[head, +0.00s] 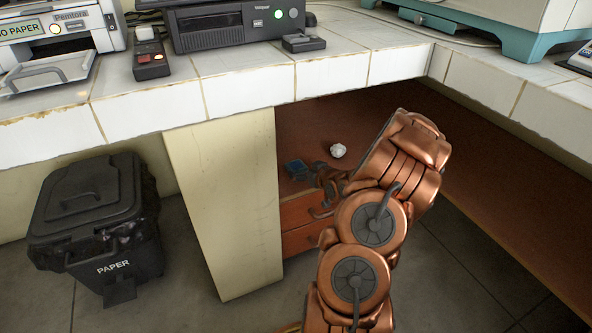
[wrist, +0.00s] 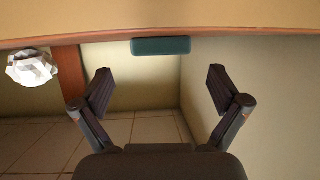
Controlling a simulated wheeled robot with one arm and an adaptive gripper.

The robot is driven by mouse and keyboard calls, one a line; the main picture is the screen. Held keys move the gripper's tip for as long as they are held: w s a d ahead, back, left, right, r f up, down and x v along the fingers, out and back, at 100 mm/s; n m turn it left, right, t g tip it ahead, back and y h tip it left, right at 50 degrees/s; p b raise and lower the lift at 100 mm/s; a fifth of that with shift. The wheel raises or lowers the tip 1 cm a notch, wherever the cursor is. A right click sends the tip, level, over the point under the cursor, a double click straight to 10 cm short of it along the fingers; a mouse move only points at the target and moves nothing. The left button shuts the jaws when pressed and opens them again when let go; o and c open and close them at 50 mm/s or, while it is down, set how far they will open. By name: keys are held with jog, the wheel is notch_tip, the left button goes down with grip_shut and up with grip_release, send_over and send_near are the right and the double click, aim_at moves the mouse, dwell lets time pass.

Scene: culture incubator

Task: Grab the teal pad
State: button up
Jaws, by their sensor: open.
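The teal pad (head: 296,168) lies on the reddish-brown lower shelf under the tiled counter, near the shelf's left end. In the wrist view the teal pad (wrist: 160,46) is a flat, rounded block at the upper middle, between the lines of my two fingers and beyond their tips. My gripper (wrist: 160,82) is open, with nothing between its fingers. In the head view my gripper (head: 322,180) is small and partly hidden by my copper arm, close to the right of the pad and apart from it as far as I can see.
A crumpled white ball (head: 338,150) lies on the shelf right of the pad; it also shows in the wrist view (wrist: 32,67). A cream side panel (head: 225,200) stands left. Drawers (head: 300,211) sit below. The tiled counter (head: 330,76) overhangs. A black paper bin (head: 95,225) stands left.

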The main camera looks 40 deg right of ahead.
aim_at(297, 166)
jog(key=b+x, duration=0.2)
jog(key=x, duration=0.3)
jog(key=shift+a+f+b, duration=0.1)
jog(key=shift+a+b, duration=0.05)
jog(key=shift+b, duration=0.15)
jog(key=shift+w, duration=0.25)
jog(key=c, duration=1)
